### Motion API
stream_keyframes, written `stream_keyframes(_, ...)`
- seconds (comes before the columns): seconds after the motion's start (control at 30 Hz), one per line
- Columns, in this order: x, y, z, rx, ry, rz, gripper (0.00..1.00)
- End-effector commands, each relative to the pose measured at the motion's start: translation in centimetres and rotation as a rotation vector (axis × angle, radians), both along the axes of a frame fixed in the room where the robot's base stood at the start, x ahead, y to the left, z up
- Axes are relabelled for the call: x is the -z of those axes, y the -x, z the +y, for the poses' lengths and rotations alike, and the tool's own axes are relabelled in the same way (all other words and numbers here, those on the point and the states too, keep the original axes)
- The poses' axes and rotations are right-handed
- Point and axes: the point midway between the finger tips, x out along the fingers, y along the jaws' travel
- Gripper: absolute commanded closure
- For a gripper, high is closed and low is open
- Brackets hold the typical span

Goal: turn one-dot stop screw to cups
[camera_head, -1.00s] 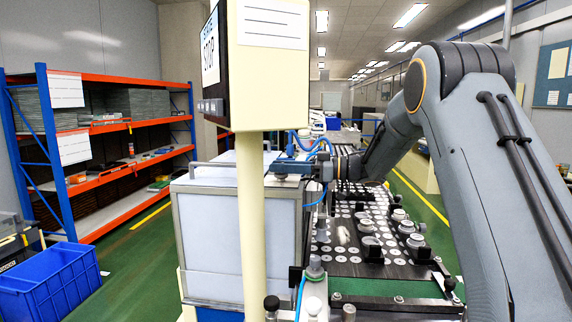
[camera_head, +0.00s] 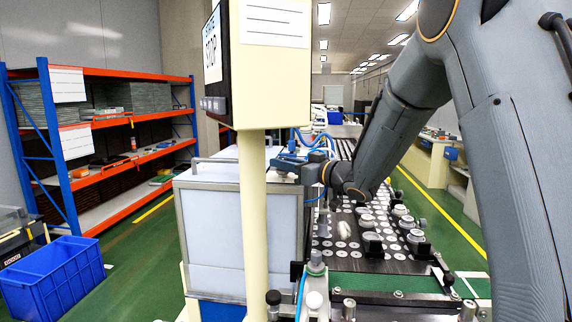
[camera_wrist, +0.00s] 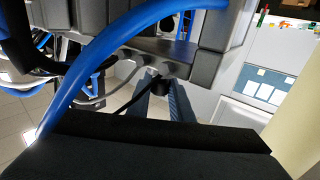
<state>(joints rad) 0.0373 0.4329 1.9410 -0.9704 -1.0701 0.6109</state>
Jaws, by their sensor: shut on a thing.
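In the wrist view, my gripper (camera_wrist: 160,93) has its two grey-blue fingers pointing away from the camera, up to a small dark round knob (camera_wrist: 160,84) under a grey bracket (camera_wrist: 150,62). The fingers are shut on this knob, which appears to be the stop screw. No dot mark is readable on it. In the head view, my wrist reaches the blue-grey mechanism (camera_head: 285,163) above the white cabinet, and the fingertips are hidden there. Several small pale round cups (camera_head: 367,222) stand on the dark perforated conveyor (camera_head: 340,262) below and right.
A cream post with a sign box (camera_head: 270,70) stands close in front, left of my wrist. Blue hoses (camera_wrist: 95,60) cross near the gripper. The white cabinet (camera_head: 240,235) is below. A shelf rack (camera_head: 110,150) and blue crate (camera_head: 55,275) stand left on open green floor.

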Motion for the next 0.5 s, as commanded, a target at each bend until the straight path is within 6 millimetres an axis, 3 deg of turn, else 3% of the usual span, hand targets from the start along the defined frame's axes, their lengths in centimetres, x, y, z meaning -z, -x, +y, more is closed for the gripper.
stream_keyframes(0.37,-0.34,0.03,0.32,0.000,-0.002,-0.006,1.00)
stream_keyframes(0.4,-0.35,0.03,0.32,-0.001,-0.002,-0.006,0.79)
stream_keyframes(0.5,-0.31,0.02,0.23,0.001,-0.001,-0.006,0.62)
